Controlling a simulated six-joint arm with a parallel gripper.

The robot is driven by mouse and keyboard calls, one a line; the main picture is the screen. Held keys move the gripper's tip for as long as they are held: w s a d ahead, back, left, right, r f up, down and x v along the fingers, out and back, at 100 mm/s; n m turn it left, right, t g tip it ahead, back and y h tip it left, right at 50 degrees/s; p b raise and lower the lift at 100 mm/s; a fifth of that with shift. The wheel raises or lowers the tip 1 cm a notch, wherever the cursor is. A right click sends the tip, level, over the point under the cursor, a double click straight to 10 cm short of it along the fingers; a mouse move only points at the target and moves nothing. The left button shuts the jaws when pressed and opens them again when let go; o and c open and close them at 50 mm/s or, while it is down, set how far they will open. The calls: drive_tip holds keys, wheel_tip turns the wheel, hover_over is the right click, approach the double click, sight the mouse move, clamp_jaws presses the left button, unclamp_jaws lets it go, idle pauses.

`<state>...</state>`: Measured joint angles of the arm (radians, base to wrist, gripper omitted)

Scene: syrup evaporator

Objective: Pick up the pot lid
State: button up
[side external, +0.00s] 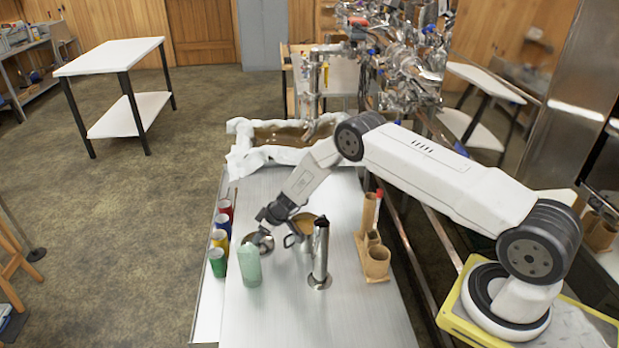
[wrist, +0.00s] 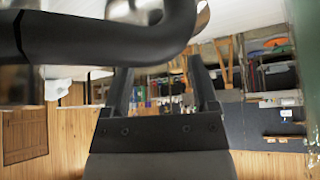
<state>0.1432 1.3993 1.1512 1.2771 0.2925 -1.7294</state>
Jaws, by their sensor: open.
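The pot lid (side external: 263,242) appears as a round, shiny metal piece on the steel table, partly hidden by a green bottle (side external: 249,268) and by my gripper. My gripper (side external: 262,222) is over it, tilted down to the left. A metal pot (side external: 308,222) with a side handle and brownish contents stands just to the right. In the wrist view my gripper (wrist: 160,66) has its two black fingers apart. A thick dark curved bar (wrist: 110,45) passes close in front of the fingertips; I cannot tell for sure what it belongs to. No hold on the lid shows.
Several coloured cups (side external: 221,236) line the table's left edge. A tall metal cylinder (side external: 320,255) stands right of the pot. Wooden holders (side external: 377,262) stand farther right. A pan of brown liquid (side external: 280,135) is behind. The table's front (side external: 310,325) is clear.

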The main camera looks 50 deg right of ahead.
drive_tip(key=shift+x, duration=1.25)
clamp_jaws()
